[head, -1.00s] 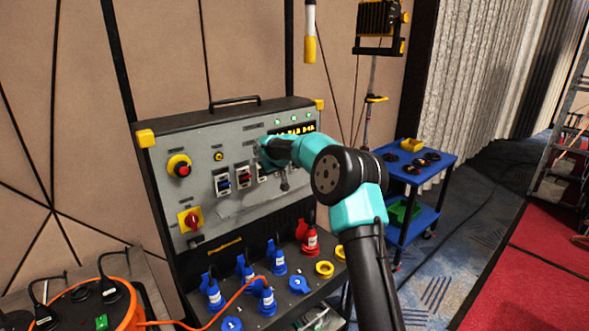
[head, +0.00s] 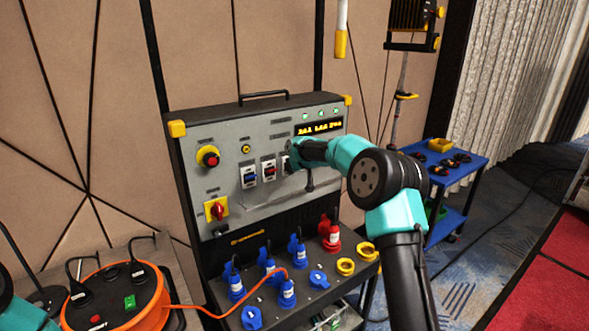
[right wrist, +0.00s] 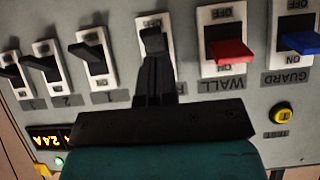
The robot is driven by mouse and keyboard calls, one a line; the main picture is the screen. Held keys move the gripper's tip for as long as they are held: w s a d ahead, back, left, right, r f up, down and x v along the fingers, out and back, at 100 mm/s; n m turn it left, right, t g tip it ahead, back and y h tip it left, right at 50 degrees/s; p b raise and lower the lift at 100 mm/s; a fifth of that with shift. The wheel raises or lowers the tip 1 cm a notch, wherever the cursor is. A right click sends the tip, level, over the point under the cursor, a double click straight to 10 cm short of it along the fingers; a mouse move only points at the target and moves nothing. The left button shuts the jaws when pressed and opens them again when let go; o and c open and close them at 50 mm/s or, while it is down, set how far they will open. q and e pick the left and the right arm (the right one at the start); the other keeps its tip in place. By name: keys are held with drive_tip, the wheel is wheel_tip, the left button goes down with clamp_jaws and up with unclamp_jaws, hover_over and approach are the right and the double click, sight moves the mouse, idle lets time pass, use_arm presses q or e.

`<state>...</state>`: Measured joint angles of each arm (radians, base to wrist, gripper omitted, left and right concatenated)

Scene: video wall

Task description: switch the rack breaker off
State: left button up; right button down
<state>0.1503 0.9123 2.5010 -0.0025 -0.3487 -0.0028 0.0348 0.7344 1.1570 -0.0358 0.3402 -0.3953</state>
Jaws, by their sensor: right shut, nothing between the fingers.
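The breaker row is on the grey panel of the power box (head: 225,140). In the right wrist view, the picture is upside down. The blue GUARD lever (right wrist: 300,43) and red WALL lever (right wrist: 230,52) are at right. Beside WALL is a breaker with a black lever (right wrist: 153,40), which I take as the rack breaker; its label is mostly hidden. My right gripper (right wrist: 154,75) is shut and empty, its tips at or just in front of this lever; contact is unclear. In the head view my right gripper (head: 290,157) hides that breaker. My left gripper is out of view.
More black breakers (right wrist: 90,55) sit close beside. A red emergency button (head: 208,157) and red rotary switch (head: 217,210) are on the panel's left. Blue plugs (head: 287,292) and a red plug (head: 332,238) stand below. An orange cable reel (head: 148,312) is at lower left.

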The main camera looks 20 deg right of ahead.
drive_tip(key=shift+r, duration=0.4)
drive_tip(key=shift+s, duration=0.15)
